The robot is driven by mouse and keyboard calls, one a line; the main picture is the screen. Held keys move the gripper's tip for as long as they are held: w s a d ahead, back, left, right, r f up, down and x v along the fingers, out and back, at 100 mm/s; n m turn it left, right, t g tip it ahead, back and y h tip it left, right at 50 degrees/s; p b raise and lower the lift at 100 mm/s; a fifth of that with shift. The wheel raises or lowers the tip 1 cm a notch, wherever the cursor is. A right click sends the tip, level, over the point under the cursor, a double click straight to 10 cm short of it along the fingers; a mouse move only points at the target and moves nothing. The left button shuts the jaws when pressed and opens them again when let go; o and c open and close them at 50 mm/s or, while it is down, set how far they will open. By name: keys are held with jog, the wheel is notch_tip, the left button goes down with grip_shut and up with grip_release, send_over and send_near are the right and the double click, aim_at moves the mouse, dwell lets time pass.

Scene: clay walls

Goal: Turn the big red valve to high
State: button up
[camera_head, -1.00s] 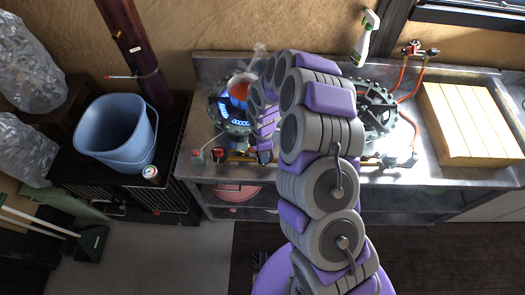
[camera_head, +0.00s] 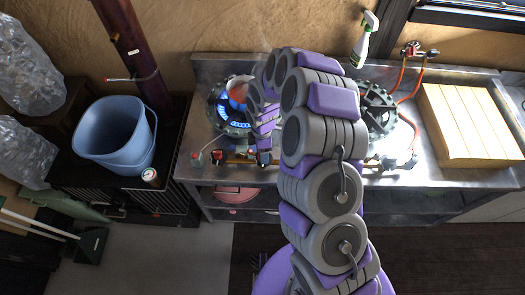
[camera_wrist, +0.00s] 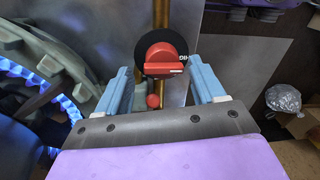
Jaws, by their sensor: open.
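The big red valve (camera_wrist: 163,60) is a red knob with a raised grip bar on a round black dial, set on a brass pipe (camera_wrist: 160,15). White lettering shows at the dial's right edge, too small to read surely. My gripper (camera_wrist: 159,68) is open, its two light-blue fingers on either side of the knob in the wrist view. I see gaps between fingers and knob, but cannot tell the depth between them. In the head view my gripper (camera_head: 264,157) is low over the pipe at the stove's front, and my arm hides part of that area.
A second burner (camera_head: 378,108) is at right. A small red ball (camera_wrist: 153,101) is beside the pipe. A wooden block (camera_head: 470,125) lies at far right.

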notch_tip(320, 180, up, 16)
jog(key=w+p, duration=0.1)
jog(key=p, duration=0.1)
jog(key=shift+f, duration=0.2)
jog(key=shift+w, duration=0.1)
jog(key=s+d+r+m, duration=0.4)
jog(key=s+r, duration=0.3)
jog(key=s+d+r+m, duration=0.4)
jog(key=s+r, duration=0.3)
jog(key=s, duration=0.1)
jog(key=s+d+r+m, duration=0.1)
jog(key=s+d+m, duration=0.2)
jog(key=s+m, duration=0.3)
jog(key=s+d+r+m+g, duration=0.1)
jog(key=s+d+m, duration=0.2)
jog(key=s, duration=1)
jog(key=m, duration=0.3)
jog(key=shift+s+d+r+b, duration=0.15)
jog(key=shift+s+d+b, duration=0.15)
jog(key=shift+b, duration=0.1)
